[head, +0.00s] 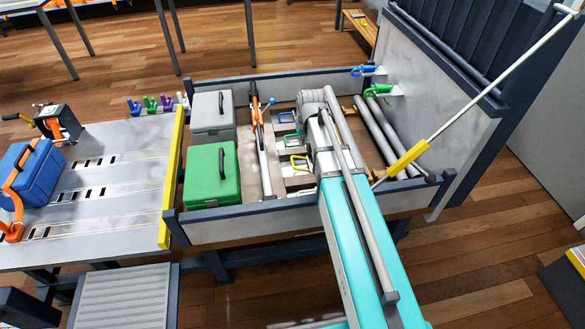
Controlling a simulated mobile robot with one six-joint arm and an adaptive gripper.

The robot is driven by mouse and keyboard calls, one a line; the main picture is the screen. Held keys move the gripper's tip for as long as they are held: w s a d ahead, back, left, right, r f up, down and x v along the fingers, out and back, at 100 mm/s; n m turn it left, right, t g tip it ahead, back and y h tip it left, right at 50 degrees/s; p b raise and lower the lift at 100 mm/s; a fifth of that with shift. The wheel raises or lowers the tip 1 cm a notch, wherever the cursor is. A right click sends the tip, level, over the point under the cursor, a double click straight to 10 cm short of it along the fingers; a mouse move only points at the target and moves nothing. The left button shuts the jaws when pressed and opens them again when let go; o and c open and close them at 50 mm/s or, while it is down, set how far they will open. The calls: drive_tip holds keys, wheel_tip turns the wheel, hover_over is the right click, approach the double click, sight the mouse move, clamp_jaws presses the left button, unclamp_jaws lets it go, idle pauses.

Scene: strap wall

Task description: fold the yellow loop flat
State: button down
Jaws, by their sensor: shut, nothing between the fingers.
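I cannot tell whether anything touches the loop.
A blue loop (286,117) sits behind the yellow one. A green case (211,176), a grey case (212,114) and an orange-ended bar (264,150) stand left. Grey pipes (378,130) lie right. A slanted strut (470,100) rises at the bin's right side.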

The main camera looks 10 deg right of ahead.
drive_tip(key=w+f+b, duration=0.3)
drive_tip(key=w+f, duration=0.1)
drive_tip(key=w, duration=0.3)
drive_tip(key=shift+f+t+b, duration=0.3)
drive_tip(key=shift+f+b, duration=0.05)
drive_tip(key=shift+f, duration=0.05)
drive_tip(key=shift+d+f, duration=0.1)
drive_tip(key=shift+s+a+b+x, duration=0.15)
drive_tip(key=shift+s+b+x, duration=0.05)
drive_tip(key=shift+b+x, duration=2.05)
drive_tip(key=shift+s+a+b+x, duration=0.1)
drive_tip(key=shift+s+b+x, duration=0.05)
drive_tip(key=shift+b+x, duration=2.1)
drive_tip(key=shift+s+a+b+x, duration=0.15)
drive_tip(key=shift+s+b+x, duration=0.05)
drive_tip(key=shift+b+x, duration=2.05)
drive_tip(key=shift+f, duration=0.1)
